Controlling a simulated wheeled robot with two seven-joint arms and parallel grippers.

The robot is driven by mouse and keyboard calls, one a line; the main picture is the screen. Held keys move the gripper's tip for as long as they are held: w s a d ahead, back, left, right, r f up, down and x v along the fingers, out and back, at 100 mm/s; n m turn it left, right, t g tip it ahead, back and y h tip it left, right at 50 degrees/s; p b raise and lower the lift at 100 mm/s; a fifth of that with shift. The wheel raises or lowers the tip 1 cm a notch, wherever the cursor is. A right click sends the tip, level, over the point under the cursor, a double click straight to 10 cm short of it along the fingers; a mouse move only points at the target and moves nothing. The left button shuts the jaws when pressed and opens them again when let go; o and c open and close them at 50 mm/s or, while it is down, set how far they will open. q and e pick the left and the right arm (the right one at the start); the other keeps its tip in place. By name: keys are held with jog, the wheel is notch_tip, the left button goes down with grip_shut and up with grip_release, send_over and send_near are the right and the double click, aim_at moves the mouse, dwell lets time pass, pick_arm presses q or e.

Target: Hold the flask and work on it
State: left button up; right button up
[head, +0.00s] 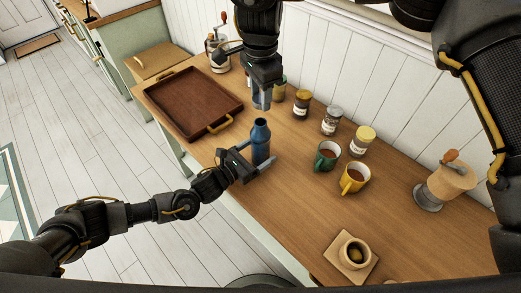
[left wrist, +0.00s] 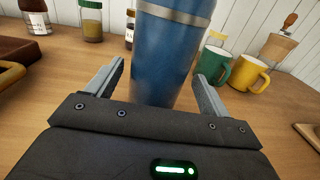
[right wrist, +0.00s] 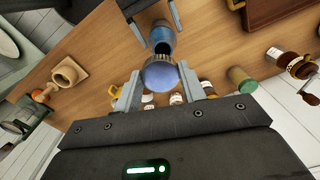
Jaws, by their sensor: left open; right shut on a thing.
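The blue flask (head: 260,143) stands upright on the wooden counter, its mouth open and dark in the right wrist view (right wrist: 162,40). My left gripper (head: 262,165) is open low around the flask; in the left wrist view the flask body (left wrist: 165,55) stands between the two spread fingers. My right gripper (head: 263,99) is shut on the blue flask cap (right wrist: 160,76), holding it above the flask, apart from it. In the head view the fingers partly hide the cap (head: 258,101).
A brown tray (head: 194,102) lies left of the flask. Several jars (head: 331,120) stand along the wall. Right of the flask are a green mug (head: 327,156), a yellow mug (head: 354,178), a small cup on a board (head: 354,252) and a grinder (head: 446,184).

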pick_arm(q)
jog(key=shift+w+d+f, duration=0.25)
jog(key=shift+w+d, duration=0.15)
jog(key=shift+w, duration=0.35)
pick_arm(e)
jog(key=shift+w+f, duration=0.25)
jog(key=shift+w, duration=0.25)
pick_arm(q)
jog(key=shift+s+r, duration=0.15)
jog(key=shift+s, duration=0.1)
jog(key=shift+c, duration=0.5)
pick_arm(e)
jog(key=shift+s+r, duration=0.15)
jog(key=shift+s, duration=0.15)
pick_arm(q)
jog(key=shift+w, duration=0.1)
jog(key=c, duration=0.7)
pick_arm(e)
jog(key=shift+w, duration=0.15)
pick_arm(q)
jog(key=c, duration=0.7)
pick_arm(e)
send_over(260, 122)
jog(key=shift+f, duration=2.55)
jog(key=shift+f, duration=0.15)
jog(key=shift+f, duration=0.75)
jog(key=shift+f, duration=0.55)
